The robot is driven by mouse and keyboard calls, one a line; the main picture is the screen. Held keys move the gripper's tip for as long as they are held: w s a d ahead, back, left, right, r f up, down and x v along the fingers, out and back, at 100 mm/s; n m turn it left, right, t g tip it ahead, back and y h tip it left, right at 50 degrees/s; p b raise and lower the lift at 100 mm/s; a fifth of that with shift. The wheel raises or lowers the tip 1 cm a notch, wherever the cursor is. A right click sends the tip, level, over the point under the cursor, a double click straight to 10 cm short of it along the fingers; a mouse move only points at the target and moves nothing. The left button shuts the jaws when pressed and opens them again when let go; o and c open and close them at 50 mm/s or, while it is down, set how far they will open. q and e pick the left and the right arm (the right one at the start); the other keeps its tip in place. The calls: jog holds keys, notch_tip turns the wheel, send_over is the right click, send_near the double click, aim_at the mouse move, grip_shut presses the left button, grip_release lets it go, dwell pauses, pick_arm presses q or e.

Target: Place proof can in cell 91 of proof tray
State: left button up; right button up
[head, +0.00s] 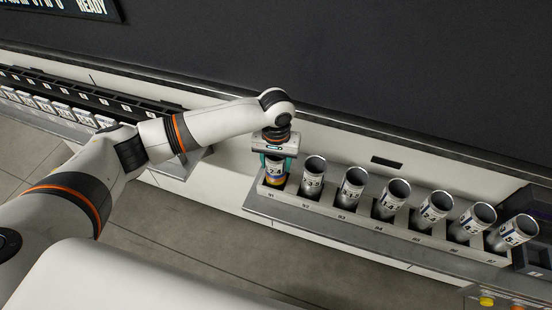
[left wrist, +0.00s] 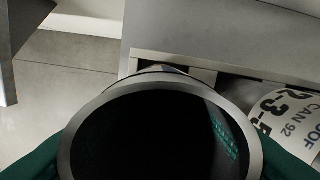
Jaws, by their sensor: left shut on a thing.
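The proof can (head: 275,171) is a silver can with a white label and a yellowish band. It stands at the left-end cell, number 91, of the proof tray (head: 340,216). My left gripper (head: 275,163) comes from above and is shut on this can. In the left wrist view the can's open, dark mouth (left wrist: 160,130) fills the lower middle, with the teal fingers on both sides. The can's bottom is hidden, so I cannot tell whether it rests on the cell floor. My right gripper is not in view.
The other cells hold several tilted silver cans. A rack of small white items (head: 45,104) stands at the left. A dark wall rises behind.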

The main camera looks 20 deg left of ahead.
pick_arm(q)
jog(key=shift+f, duration=0.1)
jog(key=o, duration=0.9)
jog(key=shift+o, duration=0.2)
jog(key=shift+r, duration=0.4)
notch_tip(320, 180, up, 10)
jog(key=b, duration=0.3)
jog(key=shift+r, duration=0.75)
